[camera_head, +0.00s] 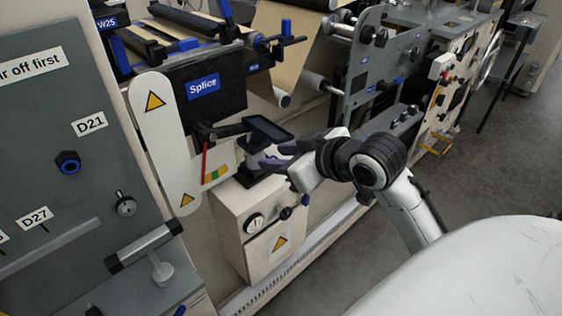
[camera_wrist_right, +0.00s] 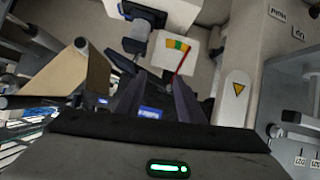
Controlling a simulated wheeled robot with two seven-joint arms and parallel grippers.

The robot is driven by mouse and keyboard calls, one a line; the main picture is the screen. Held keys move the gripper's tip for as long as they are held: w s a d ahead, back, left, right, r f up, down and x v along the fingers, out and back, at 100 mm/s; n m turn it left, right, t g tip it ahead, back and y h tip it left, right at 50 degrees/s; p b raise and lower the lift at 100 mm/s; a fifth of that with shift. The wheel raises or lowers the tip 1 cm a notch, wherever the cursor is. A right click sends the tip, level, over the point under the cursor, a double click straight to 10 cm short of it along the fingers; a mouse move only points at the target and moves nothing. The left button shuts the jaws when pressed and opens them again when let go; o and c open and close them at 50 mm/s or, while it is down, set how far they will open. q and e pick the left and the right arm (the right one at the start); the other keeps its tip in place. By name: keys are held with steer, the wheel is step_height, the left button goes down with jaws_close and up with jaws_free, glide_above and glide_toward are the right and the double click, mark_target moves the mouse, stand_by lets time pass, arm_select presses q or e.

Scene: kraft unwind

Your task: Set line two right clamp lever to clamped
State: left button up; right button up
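I cannot tell for sure which part is the line two right clamp lever; no readable label names it. Blue-tipped handles (camera_head: 287,39) stick out at the upper right of the Splice unit (camera_head: 203,88). A black arm with a flat dark plate (camera_head: 268,130) juts from the unit's lower right. My right gripper (camera_head: 278,157) is just beside this plate, its dark fingers pointing left; contact is unclear. In the right wrist view the two fingers (camera_wrist_right: 158,100) are apart, with a blue label (camera_wrist_right: 150,112) seen behind, between them. My left gripper is out of view.
A white guard plate (camera_head: 160,140) with warning triangles stands left of the unit. A cream cabinet (camera_head: 245,225) with a dial is below. A grey panel (camera_head: 60,130) fills the left side. Grey frame plates (camera_head: 385,60) rise behind. Open floor (camera_head: 480,170) lies at right.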

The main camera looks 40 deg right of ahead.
steer(key=shift+s+a+f, duration=0.15)
steer(key=shift+s+f, duration=0.1)
steer(key=shift+f, duration=0.2)
